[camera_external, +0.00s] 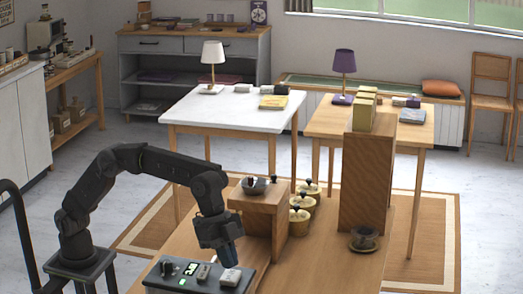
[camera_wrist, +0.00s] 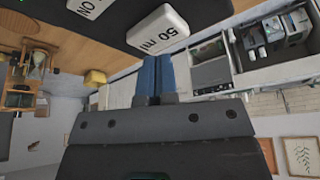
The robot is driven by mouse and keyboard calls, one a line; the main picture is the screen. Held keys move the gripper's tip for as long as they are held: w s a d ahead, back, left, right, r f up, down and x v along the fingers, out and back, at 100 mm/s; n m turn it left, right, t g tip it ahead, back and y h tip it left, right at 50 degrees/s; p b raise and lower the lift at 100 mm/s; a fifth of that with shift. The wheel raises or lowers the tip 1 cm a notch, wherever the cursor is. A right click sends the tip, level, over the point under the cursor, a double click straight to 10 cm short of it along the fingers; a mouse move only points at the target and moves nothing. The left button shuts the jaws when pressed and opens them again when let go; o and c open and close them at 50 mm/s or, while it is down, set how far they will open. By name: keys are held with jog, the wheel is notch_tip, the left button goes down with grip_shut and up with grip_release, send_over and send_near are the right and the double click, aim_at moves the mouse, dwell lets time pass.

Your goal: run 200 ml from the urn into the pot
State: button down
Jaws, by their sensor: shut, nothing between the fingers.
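My gripper (camera_external: 231,258) is shut and empty, its blue fingertips just above the dark control box (camera_external: 172,285) at the front. The fingertips also show in the wrist view (camera_wrist: 156,72), close to a white button marked "50 ml" (camera_wrist: 158,29); whether they touch it I cannot tell. That button also shows in the external view (camera_external: 231,277). Another white button, marked "ON" (camera_wrist: 90,6), is partly cut off. A dark, pot-like vessel (camera_external: 364,238) stands below the tall wooden block. I cannot make out the urn for certain.
A low wooden stand (camera_external: 263,215) carries a dark bowl (camera_external: 255,186). Several brass canisters (camera_external: 299,221) stand beside it. The tall wooden block (camera_external: 364,182) rises on the right. Bare wooden top (camera_external: 310,270) lies between the control box and the dark vessel.

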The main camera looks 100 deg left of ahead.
jog(key=shift+f, duration=1.05)
jog(key=shift+r, duration=1.05)
jog(key=shift+f, duration=1.1)
dwell(1.2)
jog(key=shift+r, duration=1.1)
jog(key=shift+r, duration=0.1)
dwell(1.1)
